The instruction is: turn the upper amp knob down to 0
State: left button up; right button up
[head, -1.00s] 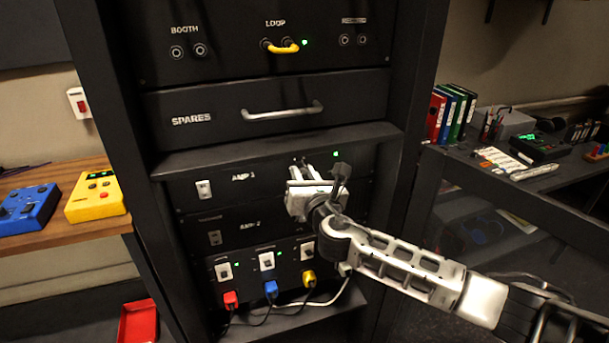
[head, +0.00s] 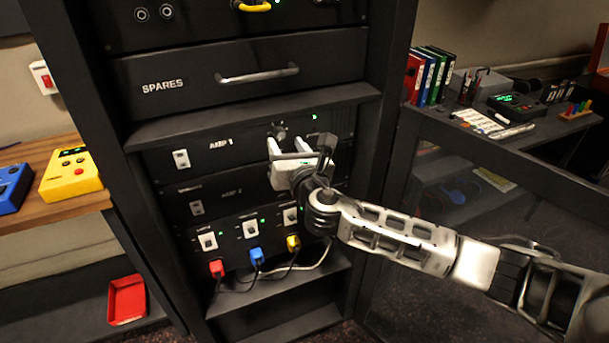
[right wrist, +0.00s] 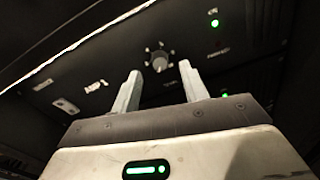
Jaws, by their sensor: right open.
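The upper amp panel, labelled AMP 1 (head: 219,144), sits below the spares drawer in the rack. Its round dark knob (head: 279,130) is visible just above my right gripper's fingers. In the right wrist view the knob (right wrist: 159,62) has a paler face with marks around it and lies between and beyond the two fingertips. My right gripper (head: 289,142) is open and empty, with its fingers pointing at the panel. The fingers (right wrist: 159,72) stand on either side of the knob in the picture; whether they reach it in depth I cannot tell. My left gripper is out of view.
The lower amp panel, AMP 2 (head: 231,191), is partly behind my right gripper. Below it are switches with red (head: 217,268), blue (head: 256,256) and yellow (head: 293,243) plugs and cables. The spares drawer handle (head: 257,75) juts out above.

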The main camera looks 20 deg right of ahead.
jog(key=s+b, duration=0.1)
jog(key=s, duration=1.2)
jog(key=shift+a, duration=0.1)
